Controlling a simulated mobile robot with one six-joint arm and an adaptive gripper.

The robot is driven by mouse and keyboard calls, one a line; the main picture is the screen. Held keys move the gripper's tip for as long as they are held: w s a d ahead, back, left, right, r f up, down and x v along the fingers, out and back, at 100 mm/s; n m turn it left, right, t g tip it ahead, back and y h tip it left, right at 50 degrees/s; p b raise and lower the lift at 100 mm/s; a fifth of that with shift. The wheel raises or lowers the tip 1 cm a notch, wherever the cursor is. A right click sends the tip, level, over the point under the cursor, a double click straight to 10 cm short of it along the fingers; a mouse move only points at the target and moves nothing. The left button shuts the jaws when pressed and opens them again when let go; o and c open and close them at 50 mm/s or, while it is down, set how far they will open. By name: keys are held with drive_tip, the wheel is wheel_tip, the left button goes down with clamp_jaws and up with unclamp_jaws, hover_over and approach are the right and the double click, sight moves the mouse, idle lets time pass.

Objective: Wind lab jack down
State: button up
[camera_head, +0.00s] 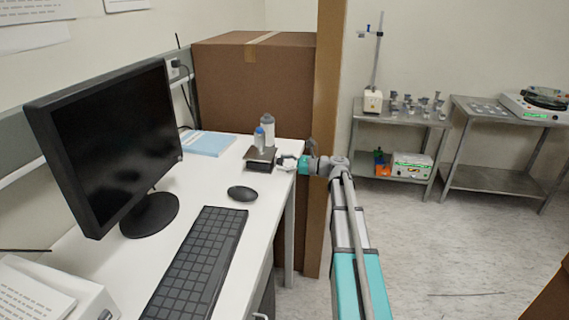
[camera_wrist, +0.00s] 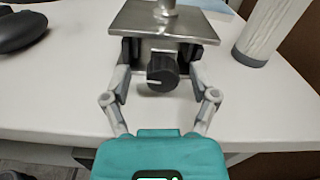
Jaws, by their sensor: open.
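The lab jack (camera_head: 260,160) stands near the far right corner of the white desk. In the wrist view its metal top plate (camera_wrist: 157,22) shows at the top, with a black knob (camera_wrist: 162,72) with a white mark facing me. My gripper (camera_head: 287,162) reaches in from the right at the desk edge. In the wrist view my gripper (camera_wrist: 162,55) is open, with one finger on each side of the knob. Whether the fingers touch the knob I cannot tell. A bottle with a blue cap (camera_head: 259,140) stands on the top plate; in the wrist view only its base shows.
A white bottle (camera_head: 268,130) stands behind the jack; in the wrist view it is close at the right (camera_wrist: 268,35). A black mouse (camera_head: 242,193), a keyboard (camera_head: 200,265), a monitor (camera_head: 110,140) and a blue booklet (camera_head: 207,143) share the desk. Cardboard boxes (camera_head: 255,85) stand behind.

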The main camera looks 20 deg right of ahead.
drive_tip(key=shift+d, duration=0.1)
drive_tip(key=v, duration=1.2)
drive_tip(key=shift+s, duration=0.1)
idle(0.5)
